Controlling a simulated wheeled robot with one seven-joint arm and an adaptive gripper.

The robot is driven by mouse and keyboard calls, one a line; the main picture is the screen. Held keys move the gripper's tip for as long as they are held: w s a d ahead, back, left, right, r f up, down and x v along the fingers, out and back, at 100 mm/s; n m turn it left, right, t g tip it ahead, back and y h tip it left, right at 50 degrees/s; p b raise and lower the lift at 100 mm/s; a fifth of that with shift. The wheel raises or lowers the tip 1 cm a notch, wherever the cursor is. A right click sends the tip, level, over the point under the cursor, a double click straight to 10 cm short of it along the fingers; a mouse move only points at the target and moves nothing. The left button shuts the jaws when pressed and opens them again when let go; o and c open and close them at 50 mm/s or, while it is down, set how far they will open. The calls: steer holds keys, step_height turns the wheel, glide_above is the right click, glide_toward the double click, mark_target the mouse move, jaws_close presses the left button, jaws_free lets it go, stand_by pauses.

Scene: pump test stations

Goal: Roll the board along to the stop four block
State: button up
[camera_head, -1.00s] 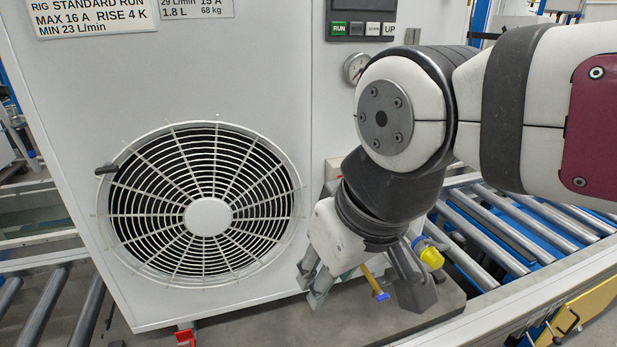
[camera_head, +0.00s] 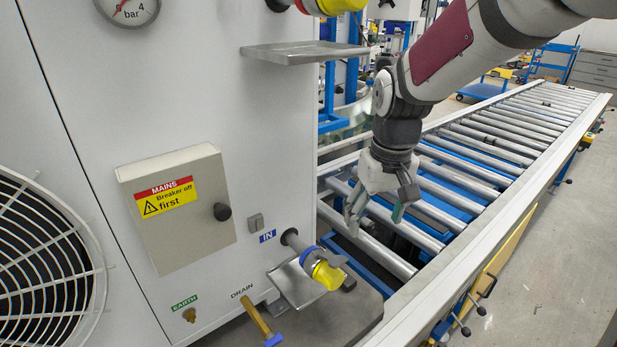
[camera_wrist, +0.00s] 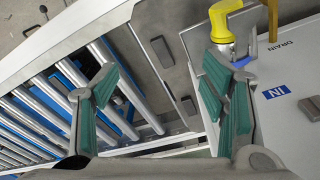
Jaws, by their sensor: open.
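The board (camera_head: 345,318) is a flat grey plate under the big white cabinet unit (camera_head: 275,120), sitting on the roller track. Its bare edge also shows in the wrist view (camera_wrist: 150,35), with a dark rectangular pad on it. My gripper (camera_head: 377,208) is open and empty, hanging over the rollers just past the board's far end. Its green-padded fingers show in the wrist view (camera_wrist: 160,105), apart with nothing between them. I cannot tell which part of the track is the stop four block.
The roller conveyor (camera_head: 470,170) runs away to the upper right, with a pale side rail (camera_head: 480,215). A yellow-capped IN fitting (camera_head: 327,272) and a small metal shelf (camera_head: 297,284) jut from the cabinet close to my gripper. The far rollers look clear of large loads.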

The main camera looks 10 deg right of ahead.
steer(key=g+b, duration=0.1)
steer(key=b, duration=0.3)
glide_above(348, 282)
step_height(348, 282, down, 16)
steer(key=shift+n, duration=0.3)
step_height(348, 282, down, 13)
steer(key=shift+f+b, duration=0.1)
steer(key=shift+b, duration=1.05)
